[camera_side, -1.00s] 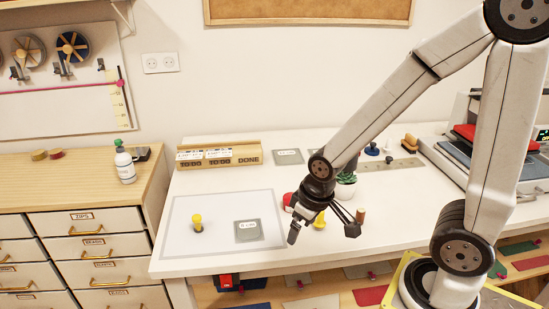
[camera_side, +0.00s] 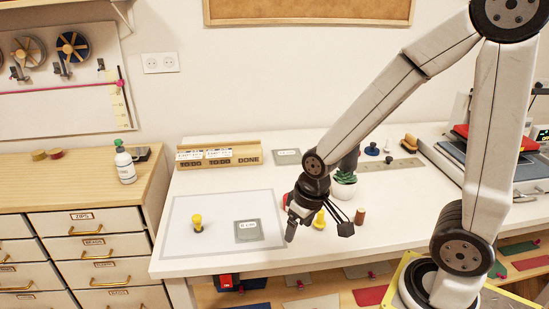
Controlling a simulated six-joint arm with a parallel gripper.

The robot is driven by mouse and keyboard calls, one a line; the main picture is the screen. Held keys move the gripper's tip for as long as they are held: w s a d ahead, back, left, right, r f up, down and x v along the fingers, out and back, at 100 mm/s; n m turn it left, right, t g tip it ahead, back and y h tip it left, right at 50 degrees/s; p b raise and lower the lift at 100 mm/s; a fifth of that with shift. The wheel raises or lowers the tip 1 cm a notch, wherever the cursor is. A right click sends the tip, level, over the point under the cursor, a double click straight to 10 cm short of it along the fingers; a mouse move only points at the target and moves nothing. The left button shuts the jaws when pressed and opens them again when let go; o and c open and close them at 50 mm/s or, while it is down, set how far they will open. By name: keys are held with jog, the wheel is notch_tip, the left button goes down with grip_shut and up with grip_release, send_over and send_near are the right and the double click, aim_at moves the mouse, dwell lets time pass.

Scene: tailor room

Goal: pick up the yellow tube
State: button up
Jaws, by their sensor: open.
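Two small yellow objects stand on the white table, and I cannot tell for certain which is the tube. One yellow piece (camera_side: 197,223) stands upright on the pale mat at the left. The other yellow piece (camera_side: 320,219) stands right of the mat, wider at its base, partly hidden behind my fingers. My gripper (camera_side: 318,232) points down with its fingers spread and nothing visible between them. It overlaps the right-hand yellow piece in the picture; its depth to it is unclear. It is well right of the left-hand piece.
A grey labelled square (camera_side: 248,231) lies on the pale mat (camera_side: 180,247). A red object (camera_side: 287,199) is partly hidden behind my gripper. A potted succulent (camera_side: 344,186) and a brown cylinder (camera_side: 360,216) stand close on its right. A wooden card tray (camera_side: 222,156) is at the back.

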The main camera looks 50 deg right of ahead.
jog(key=m, duration=0.1)
jog(key=m+t+y, duration=0.6)
jog(key=m+y, duration=1)
jog(key=m, duration=0.5)
send_over(200, 216)
notch_tip(200, 216, down, 4)
jog(key=shift+d+r, duration=0.15)
jog(key=shift+f, duration=1.15)
